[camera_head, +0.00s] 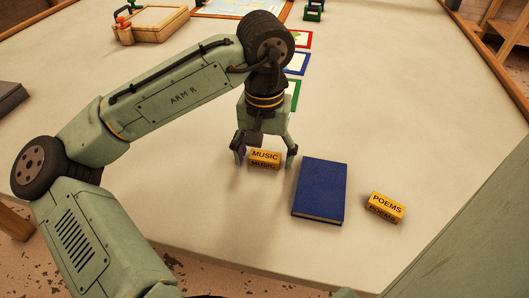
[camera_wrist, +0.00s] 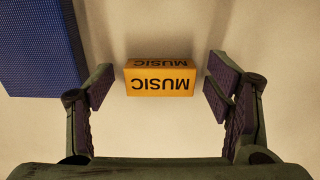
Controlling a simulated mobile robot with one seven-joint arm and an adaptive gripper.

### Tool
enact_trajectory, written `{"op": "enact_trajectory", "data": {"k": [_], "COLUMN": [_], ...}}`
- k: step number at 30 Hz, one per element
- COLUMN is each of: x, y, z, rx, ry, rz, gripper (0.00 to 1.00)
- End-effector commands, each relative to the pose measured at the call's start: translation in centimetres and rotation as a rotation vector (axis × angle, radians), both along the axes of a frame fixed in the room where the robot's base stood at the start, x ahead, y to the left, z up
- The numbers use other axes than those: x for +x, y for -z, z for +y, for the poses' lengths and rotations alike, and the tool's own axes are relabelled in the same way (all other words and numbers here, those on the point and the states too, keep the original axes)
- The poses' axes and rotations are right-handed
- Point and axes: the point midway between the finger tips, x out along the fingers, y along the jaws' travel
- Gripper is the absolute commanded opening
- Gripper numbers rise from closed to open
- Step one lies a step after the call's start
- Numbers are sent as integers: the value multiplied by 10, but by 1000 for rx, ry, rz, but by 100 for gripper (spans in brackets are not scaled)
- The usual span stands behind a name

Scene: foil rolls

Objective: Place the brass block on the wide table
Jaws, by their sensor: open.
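A brass-yellow block lettered MUSIC (camera_head: 264,159) lies on the wide pale table (camera_head: 400,110). It also shows in the wrist view (camera_wrist: 160,78), upside down in lettering. A second brass-yellow block, lettered POEMS (camera_head: 385,207), lies on the table to the right. My gripper (camera_head: 266,151) is open above the table, one finger to each side of the MUSIC block. In the wrist view both fingers (camera_wrist: 158,90) stand apart from the block with a gap on each side. Nothing is held.
A blue book (camera_head: 319,189) lies flat between the two blocks; it also shows in the wrist view (camera_wrist: 40,45), close to one finger. Coloured frames (camera_head: 303,39) and a wooden box (camera_head: 152,24) are farther back. The table's right half is largely clear.

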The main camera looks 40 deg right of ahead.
Motion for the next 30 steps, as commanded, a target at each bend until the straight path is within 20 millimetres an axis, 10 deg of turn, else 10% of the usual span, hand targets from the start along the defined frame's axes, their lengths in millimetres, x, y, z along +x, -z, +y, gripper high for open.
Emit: {"op": "enact_trajectory", "data": {"k": [30], "x": [0], "y": [-124], "z": [0], "rx": [0], "ry": [0], "rz": [0], "gripper": [73]}}
